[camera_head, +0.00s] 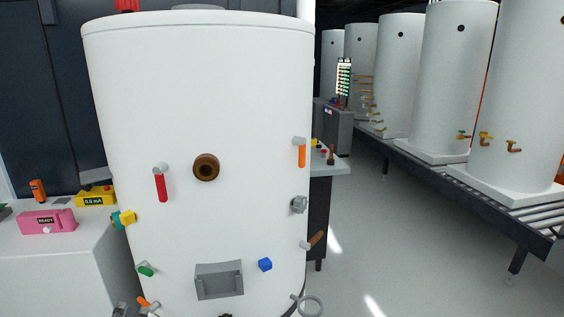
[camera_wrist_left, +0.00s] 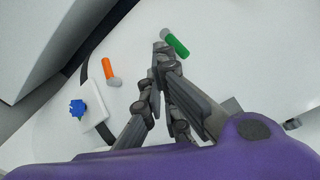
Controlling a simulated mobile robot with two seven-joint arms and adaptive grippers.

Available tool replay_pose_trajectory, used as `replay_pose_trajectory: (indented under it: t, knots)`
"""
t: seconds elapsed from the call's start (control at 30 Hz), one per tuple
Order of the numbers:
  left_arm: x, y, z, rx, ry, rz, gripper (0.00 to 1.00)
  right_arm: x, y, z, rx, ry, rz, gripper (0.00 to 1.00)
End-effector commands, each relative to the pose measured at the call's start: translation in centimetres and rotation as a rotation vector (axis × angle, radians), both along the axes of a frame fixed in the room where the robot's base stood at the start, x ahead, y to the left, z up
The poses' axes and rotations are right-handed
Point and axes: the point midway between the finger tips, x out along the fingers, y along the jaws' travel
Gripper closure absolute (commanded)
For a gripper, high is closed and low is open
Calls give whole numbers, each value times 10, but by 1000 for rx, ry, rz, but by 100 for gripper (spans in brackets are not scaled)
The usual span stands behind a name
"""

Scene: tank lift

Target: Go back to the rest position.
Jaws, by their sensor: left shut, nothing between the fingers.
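My left gripper (camera_wrist_left: 160,62) shows in the left wrist view with its fingers together and nothing between them. Its fingertips appear close to a green-handled valve (camera_wrist_left: 176,45) on the white tank (camera_wrist_left: 225,55). Whether they touch it I cannot tell. An orange-handled valve (camera_wrist_left: 107,68) lies to the left of the fingers. In the head view only a grey part of the left gripper (camera_head: 122,310) shows at the bottom edge, beside the lower left of the tank (camera_head: 250,120). My right gripper is not in view.
The tank's front carries several fittings, including a red handle (camera_head: 161,187), a brown port (camera_head: 206,167) and a grey bracket (camera_head: 219,280). A bench with a pink box (camera_head: 47,222) stands at the left. More tanks stand on a roller conveyor (camera_head: 505,210) at the right. The floor between is clear.

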Motion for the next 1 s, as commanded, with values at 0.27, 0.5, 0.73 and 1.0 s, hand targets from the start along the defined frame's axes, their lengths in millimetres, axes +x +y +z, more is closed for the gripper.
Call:
replay_pose_trajectory:
  t: [0.27, 0.5, 0.73, 1.0]
  knots:
    - [-147, -80, -131, -1209, 203, 226, 100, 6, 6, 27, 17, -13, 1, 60]
    - [-282, -156, -173, -1841, 277, 565, 100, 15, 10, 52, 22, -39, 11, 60]
    - [-346, -171, -182, -1904, 294, 699, 100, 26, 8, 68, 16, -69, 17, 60]
    - [-354, -169, -186, -1894, 300, 712, 100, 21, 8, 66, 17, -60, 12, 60]
